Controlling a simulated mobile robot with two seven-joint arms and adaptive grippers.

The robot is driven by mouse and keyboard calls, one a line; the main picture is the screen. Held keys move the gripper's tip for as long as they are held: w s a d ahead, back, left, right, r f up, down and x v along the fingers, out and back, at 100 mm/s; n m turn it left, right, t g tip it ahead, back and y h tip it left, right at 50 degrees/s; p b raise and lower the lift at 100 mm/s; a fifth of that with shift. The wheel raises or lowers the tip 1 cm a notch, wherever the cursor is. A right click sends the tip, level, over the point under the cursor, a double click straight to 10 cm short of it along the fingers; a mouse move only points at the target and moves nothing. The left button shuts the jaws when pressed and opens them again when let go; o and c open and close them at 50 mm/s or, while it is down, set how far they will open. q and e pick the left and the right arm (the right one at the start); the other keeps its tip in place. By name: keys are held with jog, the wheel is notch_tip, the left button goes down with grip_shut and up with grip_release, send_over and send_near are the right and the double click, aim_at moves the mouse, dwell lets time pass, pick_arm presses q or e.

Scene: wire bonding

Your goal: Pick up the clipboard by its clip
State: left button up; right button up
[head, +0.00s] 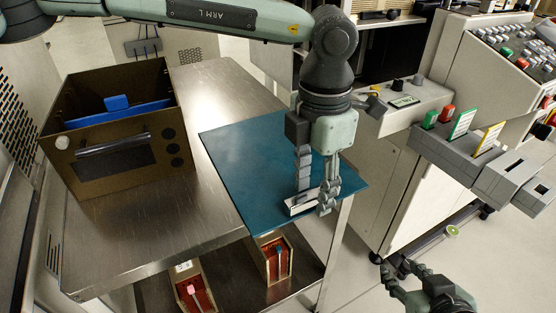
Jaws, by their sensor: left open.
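The clipboard is a flat teal board (238,160) lying on the steel table, its front edge at the table's front right corner. Its clip (302,204), pale metal with a dark part, sits at the middle of the board's front edge. My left gripper (315,200) points down over the clip, open, with one finger on each side of it; whether the fingers touch it I cannot tell. Part of the clip is hidden by the fingers. My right gripper (391,266) is low at the bottom right, away from the table, with its fingers apart and empty.
A brown open-topped box (115,160) with a blue piece (120,115) inside stands on the left of the steel table (205,85). Small bins (275,258) sit on the shelf below. A grey console with coloured cards (462,123) stands to the right.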

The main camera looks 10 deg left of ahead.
pick_arm(q)
jog(key=shift+c, duration=0.6)
grip_shut()
jog(key=shift+r, duration=0.1)
